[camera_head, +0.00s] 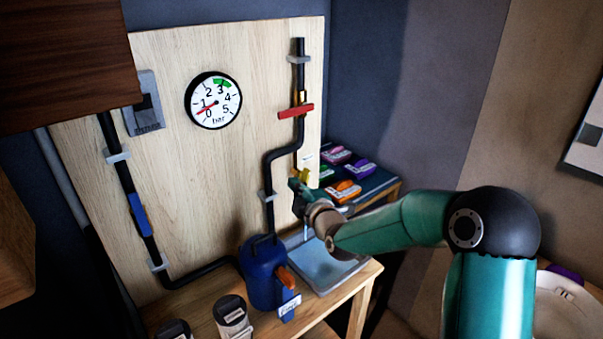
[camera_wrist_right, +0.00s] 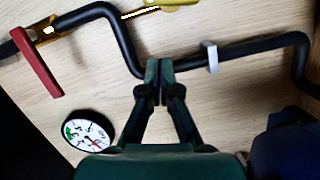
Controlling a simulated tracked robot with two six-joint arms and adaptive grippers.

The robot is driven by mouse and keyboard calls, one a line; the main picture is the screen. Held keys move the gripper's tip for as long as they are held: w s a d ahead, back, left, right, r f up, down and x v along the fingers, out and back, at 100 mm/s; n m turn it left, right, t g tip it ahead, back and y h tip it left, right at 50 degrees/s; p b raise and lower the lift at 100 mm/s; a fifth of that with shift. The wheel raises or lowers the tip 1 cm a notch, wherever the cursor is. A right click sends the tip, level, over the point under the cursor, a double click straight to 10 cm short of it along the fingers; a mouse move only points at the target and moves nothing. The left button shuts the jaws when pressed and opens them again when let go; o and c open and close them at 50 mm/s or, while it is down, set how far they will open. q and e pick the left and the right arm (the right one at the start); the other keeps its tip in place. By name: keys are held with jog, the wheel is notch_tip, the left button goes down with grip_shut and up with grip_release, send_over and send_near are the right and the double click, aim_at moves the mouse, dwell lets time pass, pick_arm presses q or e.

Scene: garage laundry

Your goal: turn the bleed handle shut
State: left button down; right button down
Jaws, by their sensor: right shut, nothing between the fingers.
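A red handle (camera_head: 296,111) lies crosswise on the upper pipe and shows in the wrist view (camera_wrist_right: 38,62). My left gripper is not in view.
A round gauge (camera_head: 213,101) on the wooden board (camera_head: 170,80) has its red needle low, near 0 to 1. A blue handle (camera_head: 139,214) is on the left pipe. Coloured boxes (camera_head: 359,169) are behind.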

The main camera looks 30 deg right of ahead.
aim_at(304, 177)
jog(key=shift+w+d+f+p, duration=0.3)
jog(key=shift+w+d+p, duration=0.3)
jog(key=shift+w+d, duration=0.4)
jog(key=shift+w+d+f+p, duration=0.25)
jog(key=shift+w+d+p, duration=0.4)
jog(key=shift+d, duration=0.5)
